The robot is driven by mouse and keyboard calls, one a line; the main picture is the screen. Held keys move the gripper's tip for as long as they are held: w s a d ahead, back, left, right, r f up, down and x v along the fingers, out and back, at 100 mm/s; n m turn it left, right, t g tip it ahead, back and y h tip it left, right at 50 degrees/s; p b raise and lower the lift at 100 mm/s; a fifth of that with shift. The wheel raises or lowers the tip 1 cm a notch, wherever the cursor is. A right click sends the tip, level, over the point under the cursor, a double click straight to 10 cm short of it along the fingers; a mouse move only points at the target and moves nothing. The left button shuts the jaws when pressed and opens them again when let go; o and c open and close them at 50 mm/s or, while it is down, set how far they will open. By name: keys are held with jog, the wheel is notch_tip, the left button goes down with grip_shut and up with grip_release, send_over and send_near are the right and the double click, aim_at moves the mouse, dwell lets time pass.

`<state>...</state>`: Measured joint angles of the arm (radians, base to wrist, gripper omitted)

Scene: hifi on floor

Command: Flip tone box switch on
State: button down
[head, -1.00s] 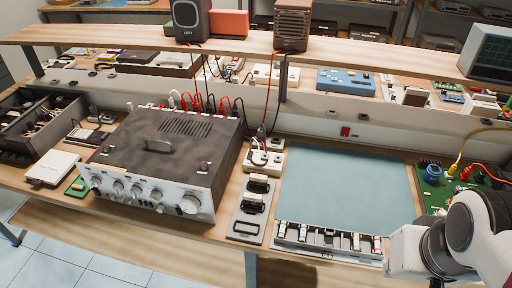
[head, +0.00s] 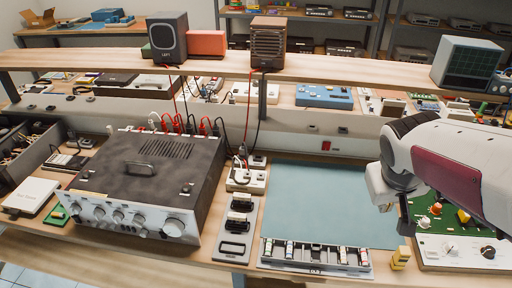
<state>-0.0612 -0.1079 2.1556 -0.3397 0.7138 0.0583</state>
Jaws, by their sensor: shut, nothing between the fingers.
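A box with a green upper panel and a white front panel, likely the tone box (head: 462,249), stands at the right end of the bench. Its front carries a pale knob (head: 449,248) and a dark knob (head: 487,252); an orange knob and a yellow part show on the green panel. I cannot pick out the switch or its position. My arm covers the box's upper right part. My gripper (head: 404,218) shows only as a small dark shape below my wrist, beside the box's left edge. It is shut and empty; whether it touches the box is unclear.
A yellow piece (head: 400,258) sits left of the box. A blue-grey mat (head: 325,200) lies clear, with a parts tray (head: 316,258) along its front. A large amplifier (head: 145,185) is at left. A shelf (head: 330,87) with speakers crosses behind.

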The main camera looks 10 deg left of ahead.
jog(key=w+a+n+t+y, duration=0.15)
jog(key=w+a, duration=0.25)
jog(key=w, duration=0.8)
jog(key=w+a+n+t+y, duration=0.1)
jog(key=w+a+n+t, duration=0.2)
jog(key=w, duration=0.8)
jog(key=w+a+n+t+y, duration=0.1)
jog(key=w+a+n+t, duration=0.2)
jog(key=w, duration=0.9)
jog(key=w+a+f+n+g+y, duration=0.1)
jog(key=w+a+f+n+y, duration=0.15)
jog(key=a, duration=0.65)
jog(key=w+a+f+n+g+y, duration=0.2)
jog(key=a+f+n+y, duration=0.15)
jog(key=a, duration=0.55)
jog(key=s+a+f+n+g+y, duration=0.1)
jog(key=s+a+f+n+g, duration=0.1)
jog(key=s+g, duration=0.6)
jog(key=s+a, duration=0.1)
jog(key=s, duration=0.3)
jog(key=shift+f+y, duration=0.35)
jog(key=shift+a+f+n, duration=0.1)
jog(key=shift+n, duration=0.15)
